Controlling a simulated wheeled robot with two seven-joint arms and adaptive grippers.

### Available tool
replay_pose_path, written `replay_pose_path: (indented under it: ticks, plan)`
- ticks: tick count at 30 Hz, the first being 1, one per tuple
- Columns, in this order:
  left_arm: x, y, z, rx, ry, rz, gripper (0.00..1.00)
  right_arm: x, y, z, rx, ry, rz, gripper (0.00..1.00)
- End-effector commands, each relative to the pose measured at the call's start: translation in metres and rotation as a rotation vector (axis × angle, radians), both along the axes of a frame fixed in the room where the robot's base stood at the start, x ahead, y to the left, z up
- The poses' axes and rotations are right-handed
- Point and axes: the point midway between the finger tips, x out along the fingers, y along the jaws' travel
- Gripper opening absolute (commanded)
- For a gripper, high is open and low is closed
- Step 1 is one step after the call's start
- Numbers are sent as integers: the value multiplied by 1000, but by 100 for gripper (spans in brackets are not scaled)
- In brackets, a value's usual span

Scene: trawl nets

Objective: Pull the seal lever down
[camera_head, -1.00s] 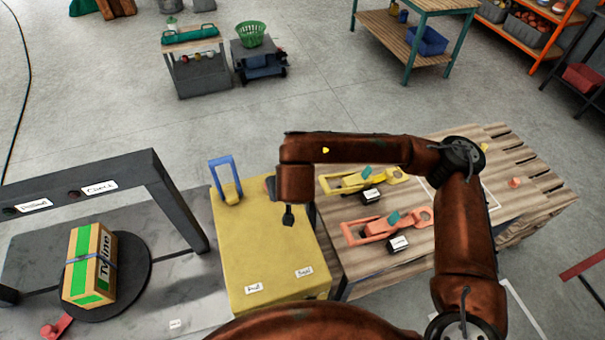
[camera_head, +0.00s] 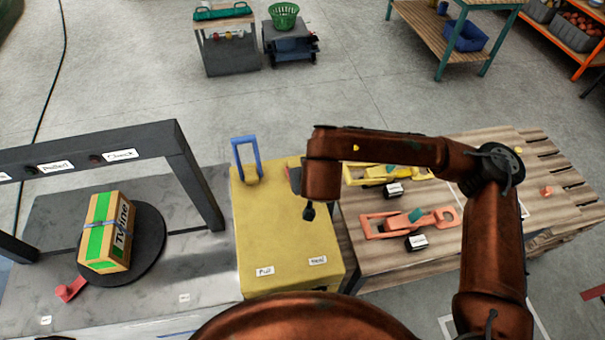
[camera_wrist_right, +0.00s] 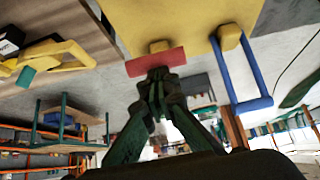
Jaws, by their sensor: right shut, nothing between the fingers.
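The yellow machine box (camera_head: 285,235) stands in the middle of the head view, with two small labels on top near its front edge that I cannot read surely. A blue U-shaped lever (camera_head: 244,158) stands upright at its back left; it also shows in the right wrist view (camera_wrist_right: 251,80). A red-handled lever (camera_head: 295,180) is at the back right, mostly hidden behind my right arm. In the right wrist view my right gripper (camera_wrist_right: 158,78) is shut and empty, its tips right at the red handle (camera_wrist_right: 156,62); contact is unclear. My left gripper is out of view.
Left of the box, a twine carton (camera_head: 108,232) sits on a black turntable (camera_head: 150,245) beside a dark arch (camera_head: 185,165). Right, a wooden table (camera_head: 375,265) carries orange (camera_head: 380,226) and yellow (camera_head: 362,174) tools. Open floor lies behind.

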Motion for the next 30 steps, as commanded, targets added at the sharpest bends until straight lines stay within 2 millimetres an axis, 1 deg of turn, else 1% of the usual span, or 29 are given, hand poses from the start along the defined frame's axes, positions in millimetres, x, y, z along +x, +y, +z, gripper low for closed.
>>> replay_pose_path:
  ticks: [1, 2, 5, 9, 12, 15, 21, 25, 30]
  plan:
    - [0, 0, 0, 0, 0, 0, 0, -10, -1, -10, -14, 34, 8, 0]
    - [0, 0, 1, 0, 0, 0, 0, -9, -1, -7, -14, 32, 7, 0]
    - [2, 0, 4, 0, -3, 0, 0, -4, -1, 9, -11, 23, 5, 0]
    - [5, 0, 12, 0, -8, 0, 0, 7, 1, 41, -5, 2, -1, 0]
    - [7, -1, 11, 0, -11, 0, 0, -17, -2, 51, -6, 1, 6, 0]
    - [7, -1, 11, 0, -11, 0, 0, -34, -6, 64, -4, -1, 0, 0]
    - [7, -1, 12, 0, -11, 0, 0, -63, -12, 82, -2, 0, -4, 0]
    - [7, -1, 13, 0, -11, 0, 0, -72, -13, 88, -1, 1, -6, 0]
    - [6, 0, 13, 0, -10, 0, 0, -76, -14, 91, -1, 1, -7, 0]
